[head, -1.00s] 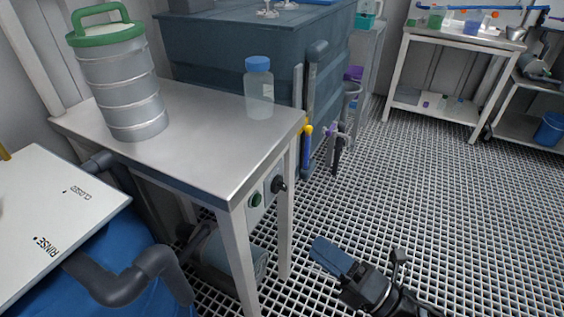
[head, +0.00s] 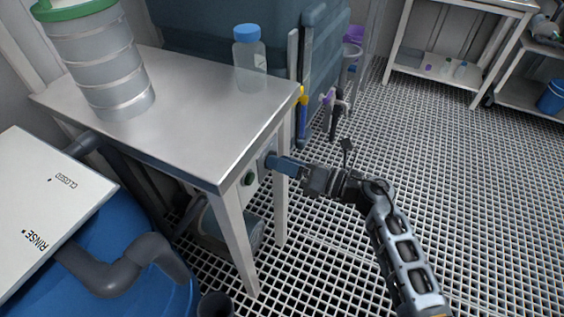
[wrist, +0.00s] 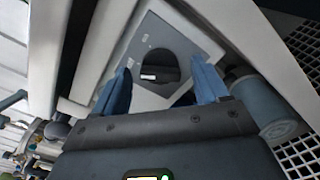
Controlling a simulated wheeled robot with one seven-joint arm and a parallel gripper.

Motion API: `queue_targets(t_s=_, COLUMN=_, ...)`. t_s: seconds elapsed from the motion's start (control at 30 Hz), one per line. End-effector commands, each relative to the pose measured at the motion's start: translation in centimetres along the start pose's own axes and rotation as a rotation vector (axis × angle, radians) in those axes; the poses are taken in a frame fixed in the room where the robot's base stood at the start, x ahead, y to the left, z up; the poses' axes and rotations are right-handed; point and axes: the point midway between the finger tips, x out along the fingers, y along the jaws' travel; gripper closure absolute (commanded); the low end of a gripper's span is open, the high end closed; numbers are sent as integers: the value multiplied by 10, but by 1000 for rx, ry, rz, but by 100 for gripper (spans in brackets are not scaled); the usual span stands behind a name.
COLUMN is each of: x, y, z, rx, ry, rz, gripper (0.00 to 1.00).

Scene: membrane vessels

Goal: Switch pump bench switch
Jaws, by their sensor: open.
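The pump bench switch (wrist: 158,58) is a dark round knob with a pale mark, on a grey panel (wrist: 187,40) under the bench top. In the wrist view it lies between and beyond the two blue fingers of my gripper (wrist: 160,88), which are spread apart. I cannot tell whether the fingers touch it. In the head view my gripper (head: 275,160) is at the bench's right side, and its fingers hide the knob.
The steel bench (head: 185,85) carries a clear bottle with a blue cap (head: 250,65) and a ribbed vessel with a green rim (head: 108,70). White bench legs (head: 281,210) stand close to my gripper. Grated floor (head: 450,170) to the right is clear.

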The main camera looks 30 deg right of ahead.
Motion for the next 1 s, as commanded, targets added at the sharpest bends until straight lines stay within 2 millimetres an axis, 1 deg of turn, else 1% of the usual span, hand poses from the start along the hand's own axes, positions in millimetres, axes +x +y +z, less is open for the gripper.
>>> queue_targets(t_s=0.03, x=4, y=0, z=0, rx=1, ry=0, rz=0, gripper=26)
queue_targets(t_s=0.13, x=8, y=0, z=0, rx=1, ry=0, rz=-1, gripper=26)
queue_targets(t_s=0.37, x=8, y=0, z=0, rx=1, ry=-1, rz=-1, gripper=26)
queue_targets(t_s=0.47, x=8, y=0, z=0, rx=1, ry=-1, rz=-1, gripper=34)
queue_targets(t_s=0.93, x=8, y=0, z=0, rx=2, ry=-1, rz=0, gripper=79)
queue_targets(t_s=1.0, x=8, y=0, z=0, rx=2, ry=-1, rz=0, gripper=80)
